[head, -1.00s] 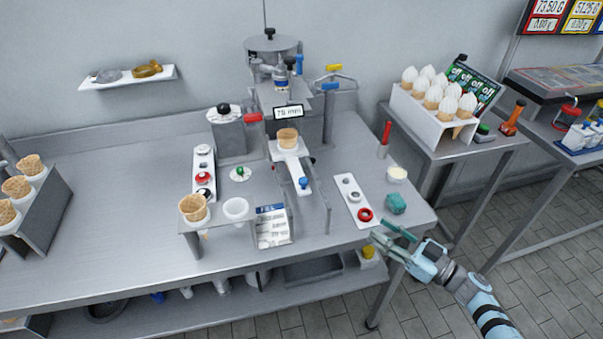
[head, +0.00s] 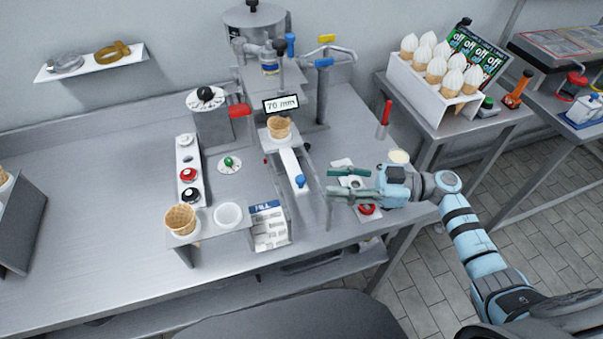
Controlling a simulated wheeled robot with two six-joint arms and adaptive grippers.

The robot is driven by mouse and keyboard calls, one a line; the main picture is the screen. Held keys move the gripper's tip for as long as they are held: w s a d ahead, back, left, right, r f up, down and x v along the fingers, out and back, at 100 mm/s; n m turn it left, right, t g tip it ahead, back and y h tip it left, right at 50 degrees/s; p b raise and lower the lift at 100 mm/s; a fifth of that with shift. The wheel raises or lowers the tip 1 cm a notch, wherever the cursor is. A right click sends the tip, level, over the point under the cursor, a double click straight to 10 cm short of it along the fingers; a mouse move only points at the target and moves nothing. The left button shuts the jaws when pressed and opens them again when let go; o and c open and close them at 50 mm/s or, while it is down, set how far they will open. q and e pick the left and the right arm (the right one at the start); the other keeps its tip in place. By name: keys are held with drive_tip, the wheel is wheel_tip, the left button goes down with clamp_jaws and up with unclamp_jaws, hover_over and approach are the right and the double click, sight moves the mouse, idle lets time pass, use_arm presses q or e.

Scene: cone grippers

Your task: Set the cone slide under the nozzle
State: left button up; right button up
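The cone slide (head: 290,168) is a white sliding bar with a blue knob (head: 300,181) at its near end. A waffle cone (head: 279,128) stands upright in its far end, near the small display reading 70 mm (head: 281,103). The nozzle (head: 270,68) appears to be on the grey dispensing machine behind and above; its exact tip is hard to make out. My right gripper (head: 332,184) is open and empty, with its two green fingers apart. It is just right of the blue knob, not visibly touching it. My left gripper is not in view.
A holder with a waffle cone (head: 180,220) and a white cup (head: 228,214) stands at the front, beside a FILL card (head: 268,228). A button panel (head: 188,172) is left. A red-handled tool (head: 384,118) stands right.

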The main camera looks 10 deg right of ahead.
sight(301, 178)
drive_tip(key=x, duration=0.3)
drive_tip(key=w+x, duration=0.1)
drive_tip(key=x, duration=0.3)
drive_tip(key=shift+a+f, duration=0.15)
drive_tip(key=shift+f, duration=0.05)
drive_tip(key=shift+w+a+p, duration=0.1)
drive_tip(key=shift+a+p, duration=0.15)
drive_tip(key=shift+p, duration=0.05)
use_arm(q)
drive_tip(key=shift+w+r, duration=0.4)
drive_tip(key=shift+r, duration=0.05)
use_arm(e)
drive_tip(key=shift+s+a+r, duration=0.1)
drive_tip(key=shift+s, duration=0.15)
drive_tip(key=shift+w, duration=0.1)
clamp_jaws()
